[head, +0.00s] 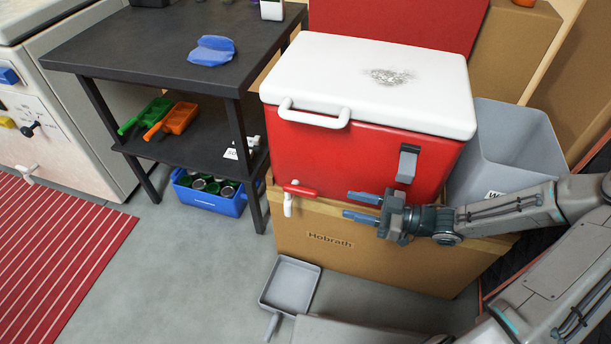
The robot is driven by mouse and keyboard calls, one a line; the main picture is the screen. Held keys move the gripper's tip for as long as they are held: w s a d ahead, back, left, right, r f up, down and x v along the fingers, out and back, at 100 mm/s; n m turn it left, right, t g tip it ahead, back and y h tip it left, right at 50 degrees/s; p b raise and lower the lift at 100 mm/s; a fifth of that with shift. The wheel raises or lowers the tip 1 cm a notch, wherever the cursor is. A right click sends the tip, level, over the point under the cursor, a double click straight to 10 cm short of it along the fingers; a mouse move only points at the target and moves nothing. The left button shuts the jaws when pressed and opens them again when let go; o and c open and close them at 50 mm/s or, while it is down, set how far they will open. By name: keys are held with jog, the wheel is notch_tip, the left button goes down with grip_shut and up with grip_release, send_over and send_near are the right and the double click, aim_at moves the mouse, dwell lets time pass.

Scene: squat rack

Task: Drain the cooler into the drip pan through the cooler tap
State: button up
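A red cooler (340,160) with a white lid (340,68) sits on a cardboard box marked Hobrath (350,258). Its tap (298,190), with a red lever and a white spout, sticks out low at the left of the front face. A grey pan with a handle (291,286), likely the drip pan, lies on the floor in front of the box, below the tap; it looks empty. My gripper (362,206) is open and empty in front of the cooler, right of the tap, with its two blue-grey fingers pointing left toward it. They appear apart from the tap.
A black shelf table (150,75) stands at left, with a blue cap (211,51) on top, green and orange scoops (170,120) below, and a blue crate (205,205) of cans underneath. A grey bin (510,125) stands right of the cooler. The floor left of the pan is clear.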

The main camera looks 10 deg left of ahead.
jog(key=b, duration=0.5)
send_near(283, 187)
jog(key=a, duration=0.1)
jog(key=w+a, duration=0.1)
jog(key=a, duration=0.1)
jog(key=a+f, duration=0.1)
jog(key=a, duration=0.1)
jog(key=shift+w+f, duration=0.1)
jog(key=shift+w, duration=0.05)
jog(key=shift+w+a, duration=0.1)
jog(key=shift+a, duration=0.35)
grip_shut()
